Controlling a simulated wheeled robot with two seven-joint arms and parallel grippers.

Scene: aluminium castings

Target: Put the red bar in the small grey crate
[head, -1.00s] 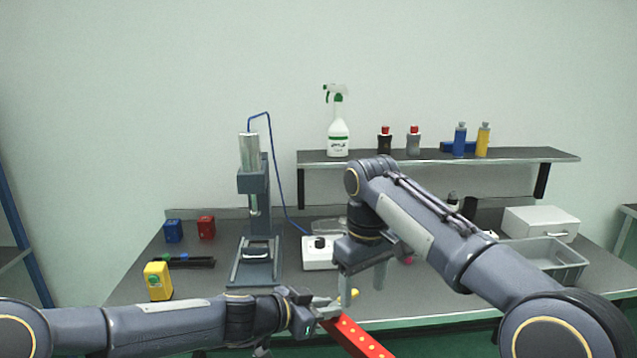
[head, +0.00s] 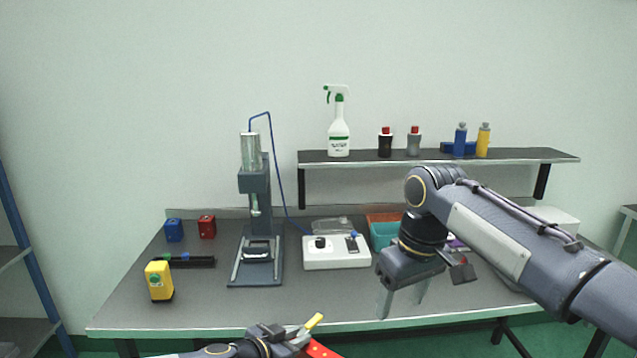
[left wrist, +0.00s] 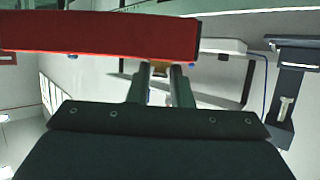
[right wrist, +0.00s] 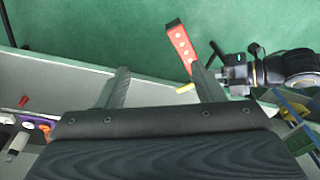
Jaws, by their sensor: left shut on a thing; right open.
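The red bar (head: 320,350) has a row of light dots and shows at the bottom edge of the head view, mostly cut off. My left gripper (head: 300,338) is shut on it near one end, in front of the table. In the left wrist view the bar (left wrist: 95,38) lies across the fingertips (left wrist: 160,72). A small yellow piece (right wrist: 185,88) shows at the jaws in the right wrist view, beside the bar (right wrist: 180,46). My right gripper (head: 402,300) is open and empty over the table's front edge. My right arm hides the grey crate's area.
The table (head: 225,305) carries a press (head: 256,225), a white device (head: 336,253), a yellow item (head: 159,281), and blue and red blocks at left. A teal bin (head: 382,234) stands behind my right gripper. A shelf (head: 440,156) with bottles hangs above.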

